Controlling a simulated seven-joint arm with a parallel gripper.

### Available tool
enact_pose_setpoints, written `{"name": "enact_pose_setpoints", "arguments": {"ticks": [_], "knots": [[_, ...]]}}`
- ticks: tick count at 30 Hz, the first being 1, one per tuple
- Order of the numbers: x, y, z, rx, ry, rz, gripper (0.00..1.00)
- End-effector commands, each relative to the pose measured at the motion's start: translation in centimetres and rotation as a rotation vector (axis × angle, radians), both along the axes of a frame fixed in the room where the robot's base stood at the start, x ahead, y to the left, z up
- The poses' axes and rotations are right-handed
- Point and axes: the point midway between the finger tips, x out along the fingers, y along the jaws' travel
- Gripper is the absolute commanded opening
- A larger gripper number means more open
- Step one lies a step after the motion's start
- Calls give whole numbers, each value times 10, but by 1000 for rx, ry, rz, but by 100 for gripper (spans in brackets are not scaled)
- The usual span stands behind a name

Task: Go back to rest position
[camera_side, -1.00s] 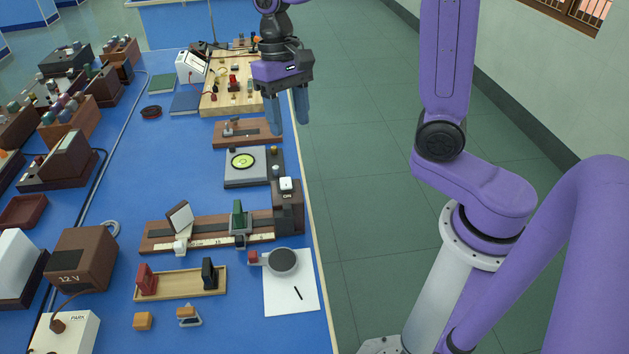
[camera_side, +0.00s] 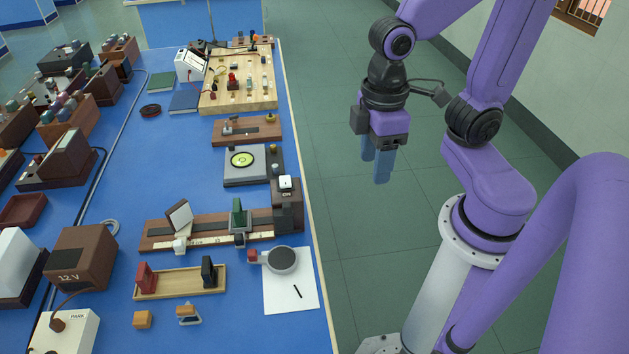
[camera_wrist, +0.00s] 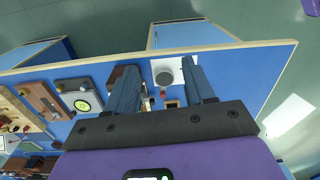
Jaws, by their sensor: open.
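My gripper (camera_side: 376,166) hangs over the green floor to the right of the blue bench (camera_side: 200,340) in the side view, fingers pointing down. It is clear of the bench and touches nothing. In the wrist view my gripper (camera_wrist: 163,85) shows two blue-grey fingers spread apart with nothing held between them. The far bench edge and the floor show beyond the fingers there.
Near the bench's right edge are a wooden board (camera_side: 238,92) with small parts, a grey device with a yellow-green dial (camera_side: 243,160), an optical rail (camera_side: 210,234), a wooden tray (camera_side: 180,283) and white paper (camera_side: 290,296). The green floor (camera_side: 350,240) is free beside the bench.

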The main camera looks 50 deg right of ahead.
Motion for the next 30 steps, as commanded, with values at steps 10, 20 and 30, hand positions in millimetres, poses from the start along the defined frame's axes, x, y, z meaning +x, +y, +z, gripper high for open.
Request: {"name": "enact_pose_setpoints", "arguments": {"ticks": [10, 20, 30], "knots": [[-39, -13, -8, 16, -33, 221, 53], [-40, -14, -8, 16, -34, 231, 53], [-40, -14, -8, 16, -34, 231, 53]]}}
